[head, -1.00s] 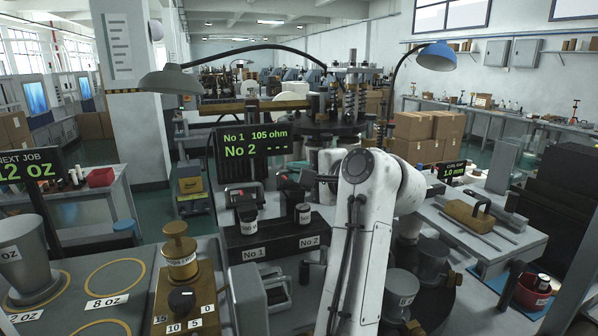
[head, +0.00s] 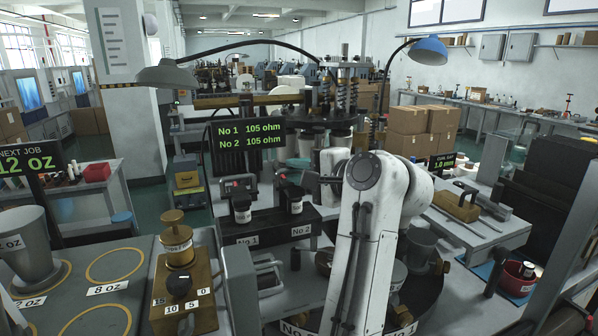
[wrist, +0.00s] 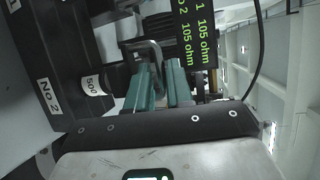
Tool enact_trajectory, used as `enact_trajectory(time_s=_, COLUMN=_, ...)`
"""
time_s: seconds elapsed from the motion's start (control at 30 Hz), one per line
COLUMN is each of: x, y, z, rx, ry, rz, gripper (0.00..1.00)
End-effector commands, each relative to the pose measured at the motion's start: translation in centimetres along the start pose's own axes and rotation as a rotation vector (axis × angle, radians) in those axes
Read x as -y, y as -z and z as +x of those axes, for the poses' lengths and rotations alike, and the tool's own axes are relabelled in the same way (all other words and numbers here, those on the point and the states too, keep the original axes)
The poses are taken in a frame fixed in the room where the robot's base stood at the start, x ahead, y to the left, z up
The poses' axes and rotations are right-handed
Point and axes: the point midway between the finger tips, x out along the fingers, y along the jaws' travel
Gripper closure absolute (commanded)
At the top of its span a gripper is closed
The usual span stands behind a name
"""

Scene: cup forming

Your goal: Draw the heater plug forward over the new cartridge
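The No 2 heater plug (head: 289,180) is a dark block with a handle, set over the No 2 cartridge (head: 296,207), a small white-labelled cylinder standing upright on the dark block (head: 270,229). In the wrist view the cartridge (wrist: 93,85) shows its "500" label near the No 2 plate. My gripper's two teal fingers (wrist: 162,85) straddle the plug's grey looped handle (wrist: 143,46), with the bar in the narrow gap between them. In the head view my white arm hides most of the gripper. The display (head: 248,136) reads 105 ohm for both No 1 and No 2.
The No 1 plug (head: 238,187) and its cartridge (head: 242,212) stand just left on the same block. A brass plunger (head: 176,240) and a grey cup (head: 26,244) are at the front left. Machine columns (head: 342,95) rise behind. A bench with a brass-coloured block (head: 456,205) is at right.

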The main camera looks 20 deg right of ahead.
Motion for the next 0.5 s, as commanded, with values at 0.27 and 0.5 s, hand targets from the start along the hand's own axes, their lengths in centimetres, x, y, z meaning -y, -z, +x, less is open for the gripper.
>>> enact_trajectory(time_s=0.27, x=-0.2, y=0.1, z=-3.8, rx=-0.003, ry=0.004, rz=-0.002, gripper=0.80)
enact_trajectory(time_s=0.5, x=-0.2, y=0.1, z=-8.3, rx=-0.003, ry=0.002, rz=-0.001, gripper=0.80)
